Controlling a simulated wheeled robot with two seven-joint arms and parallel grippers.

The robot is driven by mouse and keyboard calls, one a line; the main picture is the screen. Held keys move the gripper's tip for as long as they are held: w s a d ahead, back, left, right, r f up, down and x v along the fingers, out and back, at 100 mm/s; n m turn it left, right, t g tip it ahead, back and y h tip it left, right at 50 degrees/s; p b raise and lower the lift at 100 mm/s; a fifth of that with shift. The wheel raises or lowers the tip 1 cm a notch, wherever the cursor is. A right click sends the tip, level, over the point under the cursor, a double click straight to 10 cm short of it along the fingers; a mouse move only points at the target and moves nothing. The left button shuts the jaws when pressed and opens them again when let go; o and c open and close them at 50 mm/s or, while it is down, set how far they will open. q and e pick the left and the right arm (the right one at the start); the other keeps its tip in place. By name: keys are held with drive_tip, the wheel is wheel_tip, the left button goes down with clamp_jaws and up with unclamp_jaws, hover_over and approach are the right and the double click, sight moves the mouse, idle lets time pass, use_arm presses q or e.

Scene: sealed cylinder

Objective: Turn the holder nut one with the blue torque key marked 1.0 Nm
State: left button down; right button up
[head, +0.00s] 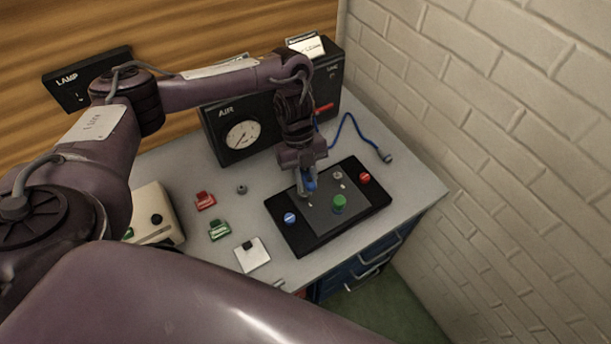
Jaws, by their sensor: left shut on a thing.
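My left gripper (307,186) reaches down over the left part of a black holder (313,245) with a grey inner plate. It is shut on a blue key (312,185), partly hidden by the fingers. Any marking on the key is too small to read. The key is over the plate's left side, and I cannot tell whether its tip touches a nut. A small round metal part (337,175) sits at the plate's back. A green upright piece (339,203) stands near its middle. A blue round piece (289,218) and a red one (365,177) sit on the holder's left and right borders.
A black AIR box (216,130) with a dial stands behind the holder. A blue hose (345,122) lies at right. Red (205,200) and green (219,231) blocks, a small grey ring (241,189) and a white square (252,258) lie left. A brick wall bounds the right.

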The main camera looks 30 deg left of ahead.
sight(307, 174)
use_arm(q)
drive_tip(key=shift+w+r, duration=0.25)
drive_tip(key=shift+w, duration=0.1)
drive_tip(key=shift+d+m+y+p, duration=0.1)
drive_tip(key=shift+m+y+p, duration=0.2)
drive_tip(key=shift+m+p, duration=0.8)
drive_tip(key=shift+m+g+b, duration=0.4)
drive_tip(key=shift+m, duration=0.4)
drive_tip(key=shift+f+y, duration=0.1)
drive_tip(key=shift+y, duration=0.2)
drive_tip(key=shift+r, duration=0.7)
drive_tip(key=shift+w+r, duration=0.1)
drive_tip(key=shift+r, duration=0.3)
drive_tip(key=shift+s+r, duration=0.2)
drive_tip(key=shift+r, duration=1)
drive_tip(key=shift+s, duration=0.1)
